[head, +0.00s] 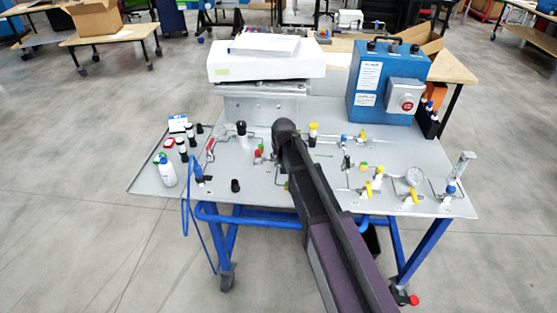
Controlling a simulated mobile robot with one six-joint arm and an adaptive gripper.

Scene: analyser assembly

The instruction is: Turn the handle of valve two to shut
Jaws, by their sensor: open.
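Several small valves with yellow handles are on the right half of the grey panel table (330,215): one yellow-handled valve (367,190) near the front, another (378,173) just behind it, and one (362,134) further back. A red-handled valve (210,146) is on the left side. No readable label shows which is valve two, and I cannot tell the handle positions. My arm reaches from the bottom edge to a dark rounded joint over the table's middle. My gripper's fingers do not show; the arm hides part of the panel.
A blue box (385,85) with a red button and a white instrument (266,57) stand along the back. A round gauge (413,177) and a flow tube (462,163) rise at the right. A white bottle (167,171) and several vials stand on the left shelf.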

